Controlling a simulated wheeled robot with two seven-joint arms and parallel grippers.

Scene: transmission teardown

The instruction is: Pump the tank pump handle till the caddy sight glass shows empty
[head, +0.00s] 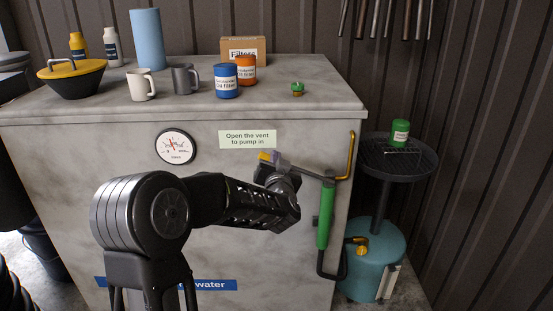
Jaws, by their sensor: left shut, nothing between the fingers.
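The grey tank (90,165) fills the middle, with a green pump (325,215) upright at its right side. A dark pump handle (308,173) runs left from the pump's top towards my left gripper (270,160). That gripper is shut with nothing held, close to the handle's left end; its wrist partly hides that end, and I cannot tell whether they touch. The teal oil caddy (362,255) stands on the floor at right. A pale strip on its front, apparently the sight glass (389,284), is too small to read. My right gripper is out of view.
A round gauge (176,147) and a sign (247,139) reading "Open the vent to pump in" are on the tank front. A small green-topped fitting (297,88), mugs, bottles and oil filters stand on top. A yellow pipe (350,157) rises beside the pump.

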